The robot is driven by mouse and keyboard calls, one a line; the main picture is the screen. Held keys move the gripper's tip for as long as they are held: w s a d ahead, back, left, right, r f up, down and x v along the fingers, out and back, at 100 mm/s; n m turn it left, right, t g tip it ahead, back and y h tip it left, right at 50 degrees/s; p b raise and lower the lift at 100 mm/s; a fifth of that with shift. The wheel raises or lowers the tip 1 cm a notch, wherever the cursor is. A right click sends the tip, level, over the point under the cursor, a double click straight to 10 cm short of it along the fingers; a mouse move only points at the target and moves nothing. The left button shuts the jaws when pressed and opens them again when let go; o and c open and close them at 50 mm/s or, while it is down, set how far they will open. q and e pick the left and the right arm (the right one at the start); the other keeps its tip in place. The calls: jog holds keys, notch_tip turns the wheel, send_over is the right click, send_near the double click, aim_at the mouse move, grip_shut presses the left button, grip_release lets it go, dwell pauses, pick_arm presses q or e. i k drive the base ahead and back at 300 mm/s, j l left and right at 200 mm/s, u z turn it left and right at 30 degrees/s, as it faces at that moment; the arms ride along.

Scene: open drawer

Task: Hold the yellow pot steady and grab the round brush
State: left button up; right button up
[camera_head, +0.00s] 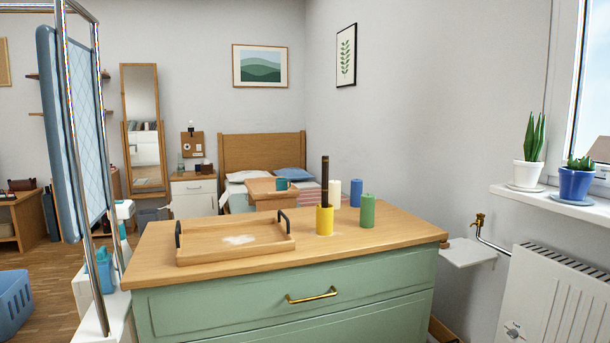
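A yellow pot (324,221) stands upright on the wooden top (395,230) of a green dresser (230,306), right of the middle of the head view. A dark, slim upright object (325,178), seemingly the brush, rises from the pot's mouth. Its lower end is hidden inside the pot, and I cannot tell whether it is round. Neither of my grippers shows in the head view.
Green (367,212), blue (356,193) and white (334,194) cylinders stand close right of and behind the pot. A wooden tray (235,253) with dark handles lies to its left. The dresser's drawer with a brass handle (312,296) looks shut. The top's front strip is clear.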

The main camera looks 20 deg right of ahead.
aim_at(325, 189)
jog(key=i+l+u, duration=0.15)
jog(key=l, duration=0.2)
jog(key=i+l+u, duration=0.15)
jog(key=l, duration=0.2)
jog(key=l+u, duration=0.15)
jog(key=l, duration=0.2)
jog(key=i+l, duration=0.1)
jog(key=l, duration=0.25)
jog(key=i+l+u, duration=0.1)
jog(key=l, duration=0.25)
jog(key=i+l, duration=0.1)
jog(key=l, duration=0.3)
